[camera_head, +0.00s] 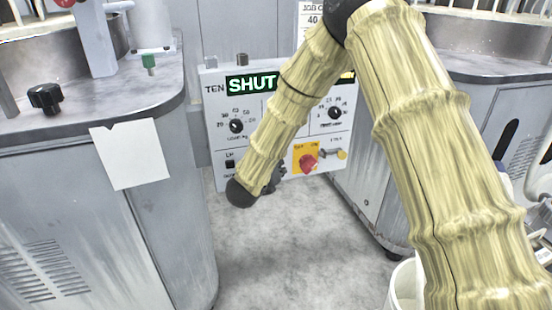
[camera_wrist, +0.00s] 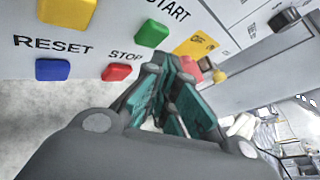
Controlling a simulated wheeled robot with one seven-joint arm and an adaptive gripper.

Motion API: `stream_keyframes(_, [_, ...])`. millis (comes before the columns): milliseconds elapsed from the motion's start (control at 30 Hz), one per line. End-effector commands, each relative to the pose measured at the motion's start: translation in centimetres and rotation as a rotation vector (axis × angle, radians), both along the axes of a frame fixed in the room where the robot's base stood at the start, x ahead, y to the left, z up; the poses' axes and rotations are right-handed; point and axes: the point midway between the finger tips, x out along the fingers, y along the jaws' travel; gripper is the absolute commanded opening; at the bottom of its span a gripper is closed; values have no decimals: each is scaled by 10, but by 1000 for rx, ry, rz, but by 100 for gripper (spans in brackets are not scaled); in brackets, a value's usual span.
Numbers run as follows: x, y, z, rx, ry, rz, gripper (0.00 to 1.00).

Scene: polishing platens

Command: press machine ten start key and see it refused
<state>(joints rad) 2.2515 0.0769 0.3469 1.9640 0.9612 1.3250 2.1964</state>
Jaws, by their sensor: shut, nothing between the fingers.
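Machine ten's white control panel (camera_head: 222,138) stands in the middle of the head view, marked TEN. Its display (camera_head: 252,84) reads SHUT in green, partly covered by my arm. In the wrist view the green key (camera_wrist: 152,33) sits beside the word START. The red STOP key (camera_wrist: 116,72) and blue RESET key (camera_wrist: 53,69) lie below and left of it. My gripper (camera_wrist: 168,75) is shut and empty, its teal-padded fingers close to the panel, below and right of the green key. Contact cannot be told. My arm hides these keys in the head view.
A red rotary switch on a yellow plate (camera_head: 305,159) is on the panel's right; two dials are above. Grey machine cabinets stand left (camera_head: 70,220) and right (camera_head: 375,170). A blank paper (camera_head: 130,157) hangs on the left one. Grey floor (camera_head: 285,250) lies clear between them.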

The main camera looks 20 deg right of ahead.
Motion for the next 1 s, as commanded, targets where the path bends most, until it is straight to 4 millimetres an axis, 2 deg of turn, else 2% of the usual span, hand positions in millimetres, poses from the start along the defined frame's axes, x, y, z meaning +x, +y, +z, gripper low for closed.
stream_keyframes(533, [0,0,0,0,0,0,0])
stream_keyframes(1000, [8,0,0,1,-1,0,0])
